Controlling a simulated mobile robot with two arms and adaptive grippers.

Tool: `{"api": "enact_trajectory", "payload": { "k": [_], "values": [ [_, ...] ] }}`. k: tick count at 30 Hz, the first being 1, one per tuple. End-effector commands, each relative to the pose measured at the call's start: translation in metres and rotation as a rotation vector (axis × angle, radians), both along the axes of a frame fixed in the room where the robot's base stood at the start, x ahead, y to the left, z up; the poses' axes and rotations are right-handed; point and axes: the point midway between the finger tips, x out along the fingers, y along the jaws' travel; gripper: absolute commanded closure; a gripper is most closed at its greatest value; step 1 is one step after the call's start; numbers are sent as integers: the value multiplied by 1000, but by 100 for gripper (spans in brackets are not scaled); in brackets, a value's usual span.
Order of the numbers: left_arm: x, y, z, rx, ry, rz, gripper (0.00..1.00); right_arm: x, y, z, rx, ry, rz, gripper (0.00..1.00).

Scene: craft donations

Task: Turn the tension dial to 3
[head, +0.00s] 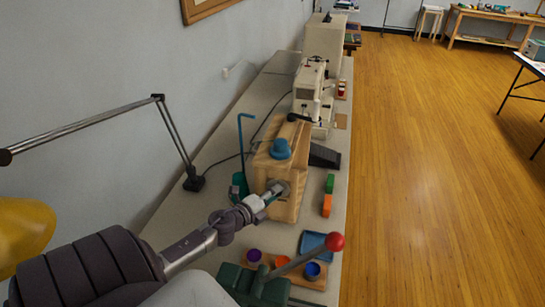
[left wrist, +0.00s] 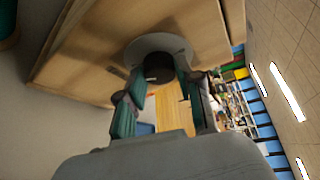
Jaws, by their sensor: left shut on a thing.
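The tension dial (head: 284,187) is on the near face of a wooden box (head: 287,208) on the long bench. In the left wrist view, it is a dark round knob (left wrist: 160,67) on a grey disc (left wrist: 148,44) fixed to the wood. My left gripper (head: 273,190) reaches the dial from the left. In the left wrist view, its green-grey fingers (left wrist: 164,82) stand on either side of the knob, closed on it. The dial's numbers and pointer cannot be read. My right gripper is not in view.
A blue knob (head: 281,149) tops the box. Behind it are a black pedal (head: 324,155) and a sewing machine (head: 310,92). A red-ball lever (head: 336,241) and small paint cups stand in front. A lamp arm (head: 90,125) spans the left.

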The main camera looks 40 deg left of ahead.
Motion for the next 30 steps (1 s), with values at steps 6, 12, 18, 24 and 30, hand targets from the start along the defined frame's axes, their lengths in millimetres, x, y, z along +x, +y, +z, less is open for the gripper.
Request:
{"api": "enact_trajectory", "payload": {
  "k": [6, 12, 18, 24, 30],
  "values": [
    [-1, 0, -1, 1, 2, 0, 43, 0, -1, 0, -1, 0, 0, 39],
    [0, 0, 0, 0, 1, 0, 40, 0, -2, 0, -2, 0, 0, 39],
    [-5, 0, 0, -1, 2, 0, 40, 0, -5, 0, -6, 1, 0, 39],
    [-34, -2, 5, -2, 4, 1, 40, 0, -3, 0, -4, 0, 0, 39],
    [-76, -4, 14, -2, 4, 2, 40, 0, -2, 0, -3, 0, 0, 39]
  ]
}}
